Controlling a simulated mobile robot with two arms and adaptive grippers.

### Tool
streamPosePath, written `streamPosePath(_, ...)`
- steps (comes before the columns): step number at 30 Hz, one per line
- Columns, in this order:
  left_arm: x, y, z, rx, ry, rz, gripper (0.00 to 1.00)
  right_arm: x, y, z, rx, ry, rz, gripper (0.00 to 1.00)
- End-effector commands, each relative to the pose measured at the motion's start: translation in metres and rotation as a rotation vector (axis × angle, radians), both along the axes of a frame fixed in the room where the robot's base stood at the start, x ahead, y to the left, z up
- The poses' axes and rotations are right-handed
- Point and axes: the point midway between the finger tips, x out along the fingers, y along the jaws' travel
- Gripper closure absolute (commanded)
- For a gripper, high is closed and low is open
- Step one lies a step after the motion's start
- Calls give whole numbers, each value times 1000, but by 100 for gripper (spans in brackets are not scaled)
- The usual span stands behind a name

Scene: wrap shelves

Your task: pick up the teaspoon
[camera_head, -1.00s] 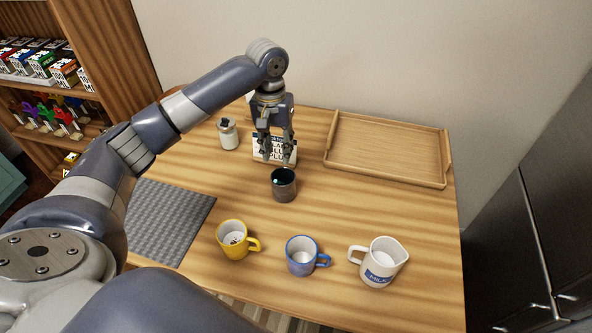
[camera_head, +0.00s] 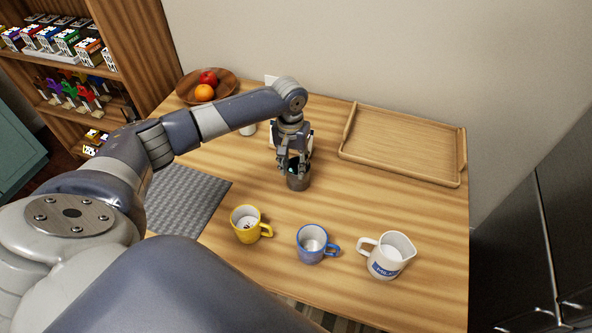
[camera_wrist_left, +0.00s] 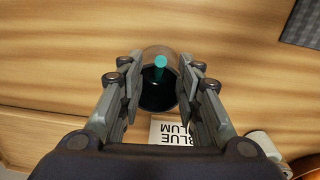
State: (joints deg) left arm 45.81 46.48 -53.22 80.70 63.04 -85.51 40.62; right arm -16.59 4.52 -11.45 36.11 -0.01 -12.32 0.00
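The teaspoon stands in a dark cup (camera_head: 298,183), with only its teal handle end (camera_wrist_left: 160,63) showing clearly in the left wrist view. The cup also shows there (camera_wrist_left: 157,98), its dark inside hiding the rest of the spoon. My left gripper (camera_head: 295,169) points down just above the cup. In the left wrist view its fingers (camera_wrist_left: 161,76) are apart, one on each side of the teal handle end, with a gap on both sides. My right gripper is in no view.
A yellow mug (camera_head: 247,224), a blue mug (camera_head: 312,244) and a white milk jug (camera_head: 387,256) stand in front. A wooden tray (camera_head: 405,143) lies at the back right. A fruit bowl (camera_head: 222,83) stands at the back left, and a grey mat (camera_head: 187,200) lies left.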

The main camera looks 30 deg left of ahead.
Motion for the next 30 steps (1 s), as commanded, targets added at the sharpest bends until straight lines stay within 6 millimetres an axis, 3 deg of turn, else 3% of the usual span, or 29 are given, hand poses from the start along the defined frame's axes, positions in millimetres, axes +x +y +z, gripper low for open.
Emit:
streamPosePath(6, 0, 0, -1, -1, 0, 0, 68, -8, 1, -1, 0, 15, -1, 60)
streamPosePath(12, 0, 0, -1, -1, 0, 0, 100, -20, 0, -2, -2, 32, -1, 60)
streamPosePath(23, 1, 0, 1, -1, -1, 0, 100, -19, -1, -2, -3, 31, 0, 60)
streamPosePath(26, 1, 0, 10, 0, -2, 0, 100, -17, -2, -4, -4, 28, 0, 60)
streamPosePath(30, 2, 0, 36, -3, -5, 0, 100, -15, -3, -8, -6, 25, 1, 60)
